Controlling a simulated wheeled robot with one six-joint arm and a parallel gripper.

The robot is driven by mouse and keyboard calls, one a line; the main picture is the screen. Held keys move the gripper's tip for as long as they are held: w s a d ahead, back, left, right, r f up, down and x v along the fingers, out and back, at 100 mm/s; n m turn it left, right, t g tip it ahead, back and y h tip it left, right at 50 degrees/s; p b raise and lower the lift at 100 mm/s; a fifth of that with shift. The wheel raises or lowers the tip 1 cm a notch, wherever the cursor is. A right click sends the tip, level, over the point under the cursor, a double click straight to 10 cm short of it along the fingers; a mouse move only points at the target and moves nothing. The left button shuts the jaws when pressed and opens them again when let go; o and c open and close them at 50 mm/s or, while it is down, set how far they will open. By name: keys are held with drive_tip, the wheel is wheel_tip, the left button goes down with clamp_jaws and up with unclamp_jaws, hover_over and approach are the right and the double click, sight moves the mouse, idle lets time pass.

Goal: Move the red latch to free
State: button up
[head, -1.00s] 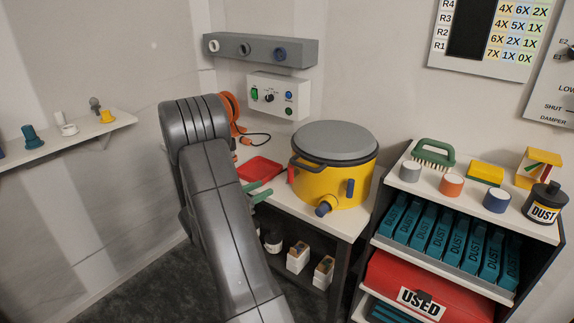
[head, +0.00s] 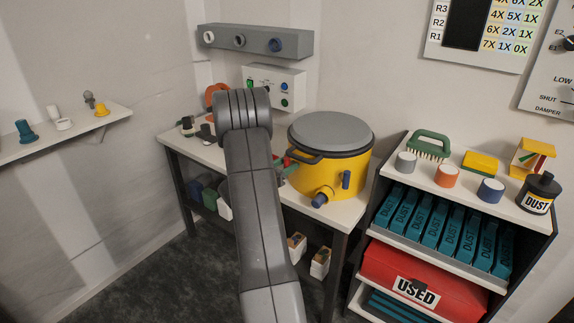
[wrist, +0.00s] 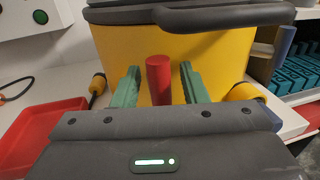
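The red latch (wrist: 159,80) is a short upright red cylinder at the side of the yellow drum (wrist: 220,60) in the wrist view. My gripper (wrist: 158,72) is open, with one green finger on each side of the latch and a narrow gap showing on both sides. The latch's lower end is hidden behind my gripper body. In the head view the yellow drum (head: 318,178) with its grey lid stands on the bench, and a small part of the latch (head: 285,160) shows at its left side, beside my gripper's green fingers, mostly hidden by my arm.
A red tray (wrist: 40,132) lies on the bench at the left in the wrist view. The drum's dark handle (wrist: 225,17) juts out above the fingers. A white control box (head: 286,88) is on the wall behind. A shelf unit (head: 400,222) stands right of the bench.

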drive_tip(key=shift+w+d, duration=0.1)
drive_tip(key=c, duration=0.8)
drive_tip(key=shift+f, duration=0.1)
drive_tip(key=shift+c, duration=0.2)
drive_tip(key=shift+n, duration=0.3)
drive_tip(key=n, duration=0.3)
drive_tip(key=shift+w+f+n+t+h, duration=0.1)
drive_tip(key=shift+w+n+t+h, duration=0.05)
drive_tip(key=shift+n+t+h, duration=0.2)
drive_tip(key=n, duration=0.3)
drive_tip(key=n+t+p, duration=0.1)
drive_tip(key=n, duration=0.1)
drive_tip(key=shift+w+a+f, duration=0.1)
drive_tip(key=shift+a+f, duration=0.05)
drive_tip(key=shift+a, duration=0.15)
drive_tip(key=n, duration=0.3)
drive_tip(key=n+t+y+p, duration=0.1)
drive_tip(key=n, duration=0.3)
drive_tip(key=n+t, duration=0.1)
drive_tip(key=n, duration=0.2)
drive_tip(key=shift+w+a+f+n+y+p, duration=0.15)
drive_tip(key=shift+a+f+n+y+p, duration=0.1)
drive_tip(key=shift+f+y+p, duration=0.15)
drive_tip(key=shift+n+t, duration=0.25)
drive_tip(key=shift+n, duration=0.05)
